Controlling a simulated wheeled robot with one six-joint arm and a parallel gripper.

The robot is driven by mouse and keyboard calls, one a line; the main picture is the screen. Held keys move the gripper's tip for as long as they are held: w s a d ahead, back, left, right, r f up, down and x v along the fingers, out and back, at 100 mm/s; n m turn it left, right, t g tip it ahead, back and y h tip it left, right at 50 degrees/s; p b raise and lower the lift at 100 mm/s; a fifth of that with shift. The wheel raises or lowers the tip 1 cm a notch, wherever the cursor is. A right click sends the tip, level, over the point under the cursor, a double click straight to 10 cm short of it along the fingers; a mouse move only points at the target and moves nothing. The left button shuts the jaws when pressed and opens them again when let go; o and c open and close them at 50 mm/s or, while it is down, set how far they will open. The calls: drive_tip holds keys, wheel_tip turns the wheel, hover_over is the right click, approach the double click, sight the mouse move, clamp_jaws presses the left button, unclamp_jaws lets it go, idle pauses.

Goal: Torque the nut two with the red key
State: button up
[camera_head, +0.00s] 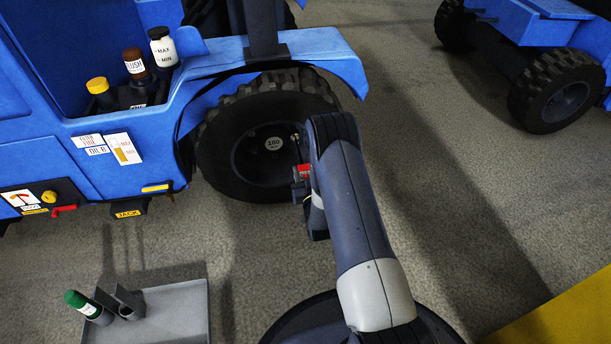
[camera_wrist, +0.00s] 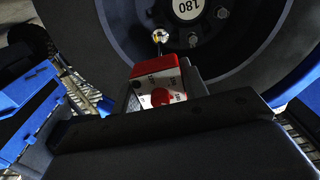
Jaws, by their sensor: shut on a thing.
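The red key (camera_wrist: 157,72) is held in my gripper (camera_wrist: 160,105), seen from behind in the wrist view. A thin shaft runs from it toward the wheel and ends in a shiny metal tip (camera_wrist: 160,35) by the hub; I cannot tell whether it sits on a nut. Part of the key also shows in the head view (camera_head: 303,170) beside my arm. The wheel (camera_head: 222,147) has a dark hub with a round 180 label (camera_wrist: 189,9). Dark nuts (camera_wrist: 193,39) ring the hub; I see no number marking nut two. My fingertips are mostly hidden.
The blue vehicle (camera_head: 110,190) fills the upper left, with its fender (camera_head: 325,52) above the wheel. Another blue vehicle (camera_head: 560,50) stands at upper right. The floor between them is clear.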

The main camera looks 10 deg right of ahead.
sight(303, 163)
drive_tip(key=shift+w, duration=1.8)
idle(1.0)
drive_tip(key=shift+m, duration=0.3)
drive_tip(key=m, duration=0.5)
drive_tip(key=shift+m, duration=0.6)
idle(0.5)
drive_tip(key=m, duration=0.5)
drive_tip(key=shift+s, duration=0.1)
